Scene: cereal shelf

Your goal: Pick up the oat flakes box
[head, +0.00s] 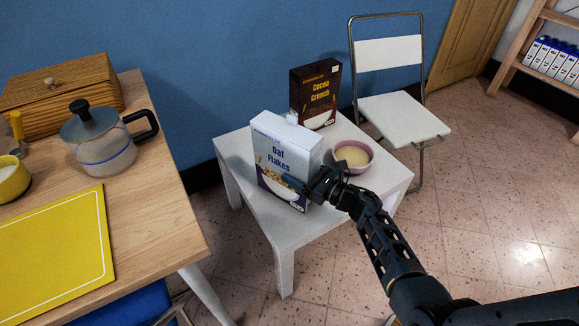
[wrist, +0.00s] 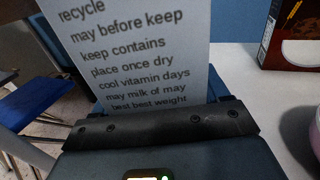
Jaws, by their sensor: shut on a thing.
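The oat flakes box (head: 283,152) is white and pale blue with a dark lower band. It stands upright at the left of the small white table (head: 243,185) in the head view. My gripper (head: 302,184) is at its lower right side, shut on the box. In the wrist view the box's text-covered side panel (wrist: 130,55) rises from between the jaws. The fingertips are largely hidden there. I cannot tell whether the box's bottom touches the table.
A brown Cocoa Crunch box (head: 315,95) stands behind, and a pink bowl (head: 353,156) sits to the right, close to my gripper. A wooden table (head: 160,195) with a glass kettle (head: 100,140) is at left. A white folding chair (head: 402,115) stands behind the white table.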

